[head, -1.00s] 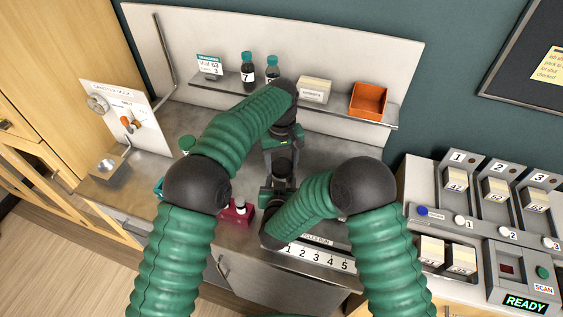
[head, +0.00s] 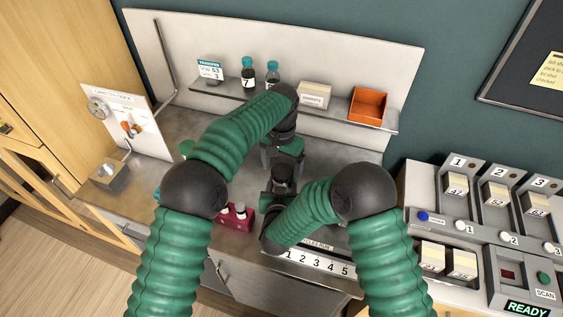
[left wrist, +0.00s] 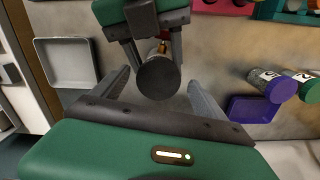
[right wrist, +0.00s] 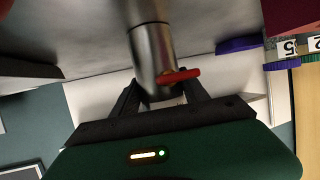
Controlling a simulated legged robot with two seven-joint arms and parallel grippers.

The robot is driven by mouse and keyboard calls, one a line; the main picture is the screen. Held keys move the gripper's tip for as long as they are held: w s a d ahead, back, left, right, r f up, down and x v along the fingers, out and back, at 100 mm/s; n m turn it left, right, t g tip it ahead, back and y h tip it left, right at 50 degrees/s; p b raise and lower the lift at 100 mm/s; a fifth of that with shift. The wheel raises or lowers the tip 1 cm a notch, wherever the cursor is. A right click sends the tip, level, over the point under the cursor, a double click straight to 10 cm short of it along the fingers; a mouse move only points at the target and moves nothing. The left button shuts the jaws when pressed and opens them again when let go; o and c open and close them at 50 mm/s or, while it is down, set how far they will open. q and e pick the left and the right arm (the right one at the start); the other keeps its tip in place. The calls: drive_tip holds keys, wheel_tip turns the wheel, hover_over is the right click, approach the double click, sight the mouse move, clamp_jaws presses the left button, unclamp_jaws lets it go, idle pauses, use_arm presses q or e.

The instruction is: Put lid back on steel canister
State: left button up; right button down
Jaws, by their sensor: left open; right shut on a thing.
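The steel canister (right wrist: 152,55) has a red latch (right wrist: 178,77) on its side. My right gripper (right wrist: 160,92) is shut on it; in the head view the right arm mostly hides its body. A dark round lid (left wrist: 158,78) shows end-on in the left wrist view and also in the head view (head: 282,172). It appears to sit on the canister; whether it is fully seated I cannot tell. My left gripper (left wrist: 155,88) is open, its fingers apart on either side of the lid and not visibly touching it. In the head view the left gripper (head: 281,158) is just behind the lid.
A red holder (head: 236,217) and a numbered rack (head: 318,264) stand near the bench's front edge. The back shelf holds bottles (head: 248,72), a white box (head: 314,95) and an orange bin (head: 368,105). A purple-capped vial (left wrist: 270,84) lies off to one side.

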use_arm(q)
wheel_tip(320, 180, up, 12)
drive_tip(key=shift+w+f, duration=0.15)
use_arm(e)
drive_tip(key=shift+c, duration=2.4)
unclamp_jaws()
drive_tip(key=shift+s, duration=0.1)
drive_tip(key=b+v, duration=0.1)
drive_tip(key=v, duration=1.5)
drive_tip(key=shift+s, duration=0.3)
use_arm(q)
drive_tip(key=shift+f, duration=0.65)
use_arm(e)
drive_tip(key=shift+w, duration=0.1)
